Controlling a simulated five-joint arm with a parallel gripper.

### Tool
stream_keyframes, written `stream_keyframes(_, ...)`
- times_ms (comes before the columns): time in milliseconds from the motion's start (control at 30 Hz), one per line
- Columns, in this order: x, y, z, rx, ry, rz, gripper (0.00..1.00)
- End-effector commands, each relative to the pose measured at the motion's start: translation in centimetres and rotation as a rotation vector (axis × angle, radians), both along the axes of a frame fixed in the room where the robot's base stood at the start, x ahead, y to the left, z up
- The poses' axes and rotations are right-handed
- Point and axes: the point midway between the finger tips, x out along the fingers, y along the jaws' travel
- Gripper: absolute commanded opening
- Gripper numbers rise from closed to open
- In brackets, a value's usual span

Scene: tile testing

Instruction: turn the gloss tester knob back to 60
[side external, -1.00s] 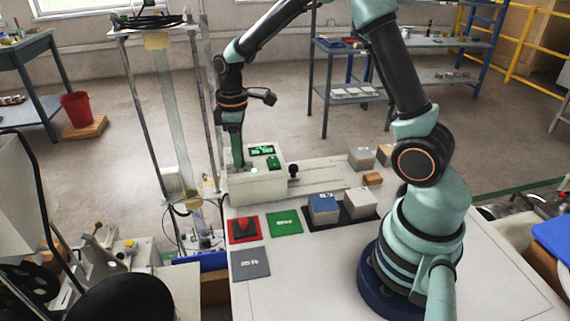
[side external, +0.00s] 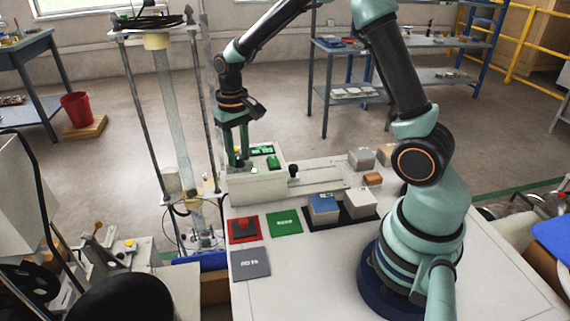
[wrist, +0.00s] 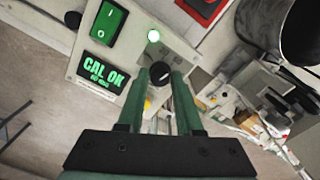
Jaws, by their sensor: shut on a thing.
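The gloss tester is a pale box (side external: 258,188) at the back left of the table. In the wrist view its black knob (wrist: 159,73), with a white mark, sits between the two green fingers of my gripper (wrist: 165,78). My gripper (side external: 238,164) points down over the tester's top and is shut on the knob. The fingers hide the knob in the side view. The tester's display (wrist: 104,71) reads CAL OK, with a smaller, blurred line below that looks like 60 deg.
A green switch (wrist: 108,23) is close to the display. In front of the tester lie a red pad (side external: 236,239), a green pad (side external: 284,224) and a grey pad (side external: 250,264). A black tray (side external: 341,223) holds a blue-topped block and a grey block. The table front is clear.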

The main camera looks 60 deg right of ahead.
Motion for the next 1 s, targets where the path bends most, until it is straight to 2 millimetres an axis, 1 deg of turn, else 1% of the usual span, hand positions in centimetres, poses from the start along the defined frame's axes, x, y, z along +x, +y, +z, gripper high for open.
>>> stream_keyframes(300, 0.03, 0.00, 0.16, 0.000, -0.001, -0.098, 0.00)
stream_keyframes(767, 0.03, -0.01, 0.17, 0.000, -0.001, -0.111, 0.00)
stream_keyframes(800, 0.03, -0.01, 0.17, 0.000, -0.001, -0.111, 0.38)
stream_keyframes(867, 0.03, -0.01, 0.16, 0.000, -0.001, -0.111, 0.61)
stream_keyframes(900, 0.03, -0.01, 0.15, 0.000, -0.001, -0.111, 0.64)
stream_keyframes(1000, 0.02, -0.01, 0.10, 0.000, -0.001, -0.111, 0.64)
